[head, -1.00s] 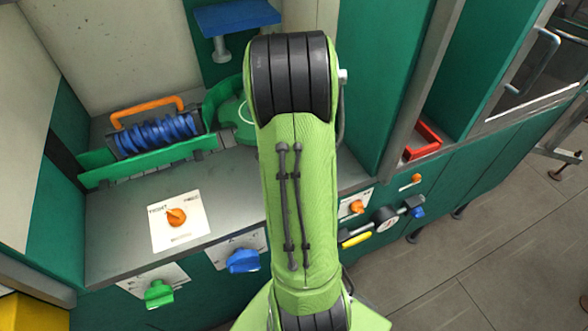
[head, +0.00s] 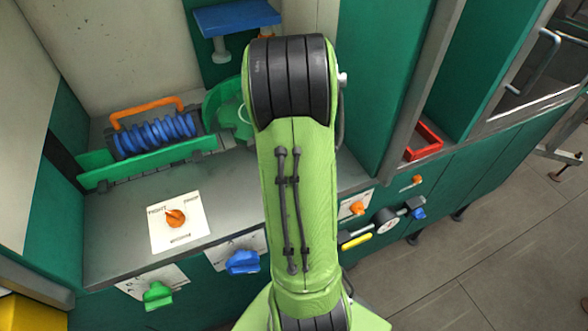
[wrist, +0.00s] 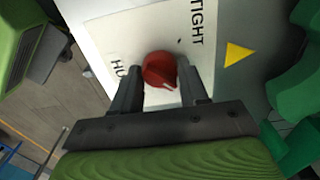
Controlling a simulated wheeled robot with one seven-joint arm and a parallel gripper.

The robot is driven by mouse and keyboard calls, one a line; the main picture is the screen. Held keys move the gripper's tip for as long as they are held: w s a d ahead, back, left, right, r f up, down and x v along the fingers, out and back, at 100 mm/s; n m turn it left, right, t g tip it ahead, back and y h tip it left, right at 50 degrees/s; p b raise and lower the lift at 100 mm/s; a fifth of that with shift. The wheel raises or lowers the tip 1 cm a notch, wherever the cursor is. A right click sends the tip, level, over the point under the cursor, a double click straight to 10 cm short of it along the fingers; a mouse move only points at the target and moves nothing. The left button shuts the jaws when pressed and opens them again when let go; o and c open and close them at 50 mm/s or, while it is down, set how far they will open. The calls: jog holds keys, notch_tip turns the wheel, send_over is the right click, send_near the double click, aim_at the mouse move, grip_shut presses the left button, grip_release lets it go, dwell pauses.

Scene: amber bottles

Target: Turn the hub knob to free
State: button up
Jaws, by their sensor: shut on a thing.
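In the wrist view a round red knob (wrist: 158,70) sits on a pale label plate (wrist: 113,37). The plate reads "TIGHT" at the upper right and "HU…" at the left, the rest hidden by a finger. A white mark on the knob points toward the lower right of the picture, away from the word "TIGHT". My gripper (wrist: 160,66) has one dark finger on each side of the knob and is shut on it. In the head view my green arm hides the gripper and this knob.
In the head view an orange knob (head: 176,218) sits on a white plate on the grey counter. Blue (head: 242,262) and green (head: 157,295) knobs are on the front panel below. A blue coil (head: 152,135) stands behind. Green shapes (wrist: 295,95) are close at right in the wrist view.

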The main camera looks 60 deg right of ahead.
dwell(0.3)
jog(key=o, duration=1.1)
jog(key=shift+c, duration=0.2)
notch_tip(320, 180, up, 16)
jog(key=p, duration=0.2)
jog(key=shift+p, duration=0.4)
jog(key=shift+f, duration=0.1)
